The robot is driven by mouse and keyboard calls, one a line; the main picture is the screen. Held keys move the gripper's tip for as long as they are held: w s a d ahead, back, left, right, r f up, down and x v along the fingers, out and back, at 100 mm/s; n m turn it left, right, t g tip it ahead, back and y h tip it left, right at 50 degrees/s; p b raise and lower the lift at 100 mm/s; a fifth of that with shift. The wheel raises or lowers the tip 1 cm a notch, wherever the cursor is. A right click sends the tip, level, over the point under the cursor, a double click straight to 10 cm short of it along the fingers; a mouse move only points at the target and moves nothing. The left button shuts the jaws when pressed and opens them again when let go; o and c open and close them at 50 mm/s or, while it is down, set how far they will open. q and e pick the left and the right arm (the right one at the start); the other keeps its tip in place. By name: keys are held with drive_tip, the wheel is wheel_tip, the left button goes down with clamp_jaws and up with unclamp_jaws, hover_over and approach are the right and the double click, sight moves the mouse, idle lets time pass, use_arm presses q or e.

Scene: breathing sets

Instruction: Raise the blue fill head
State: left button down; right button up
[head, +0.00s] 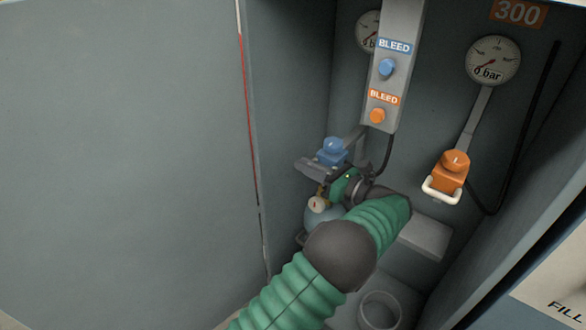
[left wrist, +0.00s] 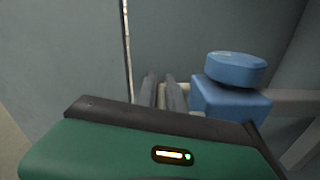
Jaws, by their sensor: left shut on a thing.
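The blue fill head (head: 332,151) is on the left side of the recess, with a round blue knob on top of a blue block. In the left wrist view the blue fill head (left wrist: 232,98) stands just right of my fingers. My left gripper (head: 318,170) reaches in from below and is at the fill head. In the left wrist view my left gripper's dark fingers (left wrist: 163,92) are shut on a pale handle (left wrist: 178,92) beside the blue block. The handle is mostly hidden by my gripper. My right gripper is not in view.
A cylinder with a pale valve (head: 319,205) stands below my gripper. An orange fill head (head: 449,175) with a white handle hangs at the right. A grey panel with blue (head: 386,67) and orange (head: 377,115) bleed knobs is above. Two gauges are behind. A wall (head: 120,150) closes the left.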

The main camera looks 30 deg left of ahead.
use_arm(q)
wheel_tip(320, 180, up, 4)
drive_tip(key=shift+w+a+r, duration=0.1)
drive_tip(key=shift+w+r, duration=0.05)
drive_tip(key=shift+d+r, duration=0.25)
drive_tip(key=shift+d, duration=0.05)
drive_tip(key=shift+a, duration=0.25)
drive_tip(key=c, duration=1.5)
unclamp_jaws()
drive_tip(key=shift+f, duration=0.1)
